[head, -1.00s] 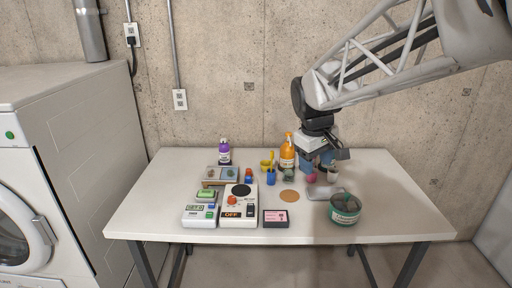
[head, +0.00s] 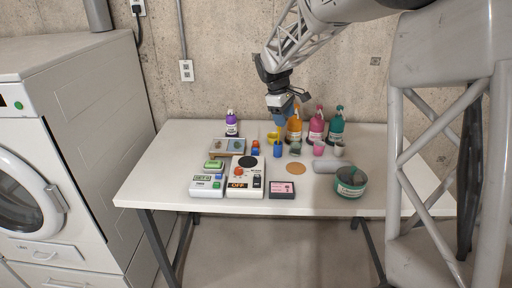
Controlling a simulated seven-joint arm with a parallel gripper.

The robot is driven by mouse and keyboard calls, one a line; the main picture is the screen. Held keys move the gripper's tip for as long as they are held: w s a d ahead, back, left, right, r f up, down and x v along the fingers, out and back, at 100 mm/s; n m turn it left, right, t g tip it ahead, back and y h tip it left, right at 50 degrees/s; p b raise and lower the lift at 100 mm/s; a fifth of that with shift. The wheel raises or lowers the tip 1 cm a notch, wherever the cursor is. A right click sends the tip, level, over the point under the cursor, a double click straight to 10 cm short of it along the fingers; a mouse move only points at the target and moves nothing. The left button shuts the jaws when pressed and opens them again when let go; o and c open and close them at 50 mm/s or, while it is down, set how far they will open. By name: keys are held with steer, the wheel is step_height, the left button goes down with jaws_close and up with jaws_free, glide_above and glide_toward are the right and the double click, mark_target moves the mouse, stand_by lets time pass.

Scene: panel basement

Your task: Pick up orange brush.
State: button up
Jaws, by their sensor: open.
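A small blue cup (head: 278,152) stands on the white table, left of the middle of the tabletop items. A thin yellow-orange stick (head: 279,136), possibly the orange brush, rises from it; at this size I cannot make out bristles. My gripper (head: 283,112), with blue fingers, is above the stick and cup and points down, apart from the cup. It is open and holds nothing that I can see. The gap between the fingertips and the top of the stick is too small to tell.
Orange (head: 294,127), pink (head: 316,128) and teal (head: 336,128) pump bottles stand close at the right. A yellow cup (head: 272,137) and small jars (head: 318,149) crowd the blue cup. A green tub (head: 350,182) sits front right.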

steer(key=w+a+f+n, duration=0.3)
steer(key=w+a+f, duration=0.4)
steer(key=w+f, duration=0.3)
steer(key=n+h, duration=0.2)
steer(key=n, duration=0.1)
glide_toward(255, 141)
steer(key=x, duration=0.4)
steer(key=shift+w+f, duration=0.3)
steer(key=shift+f, duration=0.1)
steer(key=shift+x, duration=1.3)
steer(key=shift+s, duration=0.1)
steer(key=shift+x, duration=2.6)
steer(key=shift+s+d, duration=0.1)
